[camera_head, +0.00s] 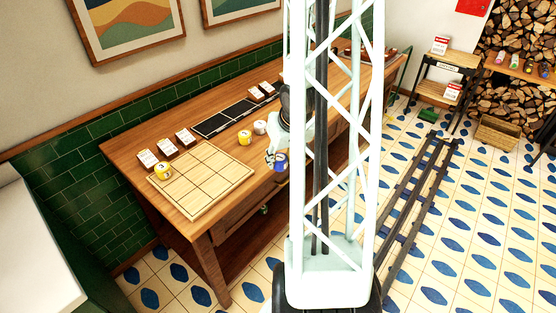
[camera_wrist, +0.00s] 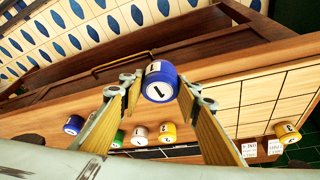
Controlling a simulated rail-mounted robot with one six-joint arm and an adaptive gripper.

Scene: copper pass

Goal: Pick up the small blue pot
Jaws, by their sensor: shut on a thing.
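A blue pot (camera_wrist: 159,84) with a white label and the mark 1 on its top is between the two finger pads of my gripper (camera_wrist: 158,92) in the wrist view. The fingers are shut on its sides. In the head view the blue pot (camera_head: 281,163) shows just under my gripper (camera_head: 275,158), near the table's front edge. Whether its base is clear of the tabletop I cannot tell. Another blue pot (camera_wrist: 73,125) stands apart at the left of the wrist view; my column hides that part of the table in the head view.
The wooden table (camera_head: 122,155) holds a gridded board (camera_head: 215,199) with a yellow pot (camera_head: 163,171) on it. A second yellow pot (camera_head: 244,137) and a white pot (camera_head: 260,127) stand near a dark tray (camera_head: 222,121). A green pot (camera_wrist: 117,139) shows in the wrist view. Small label cards line the back.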

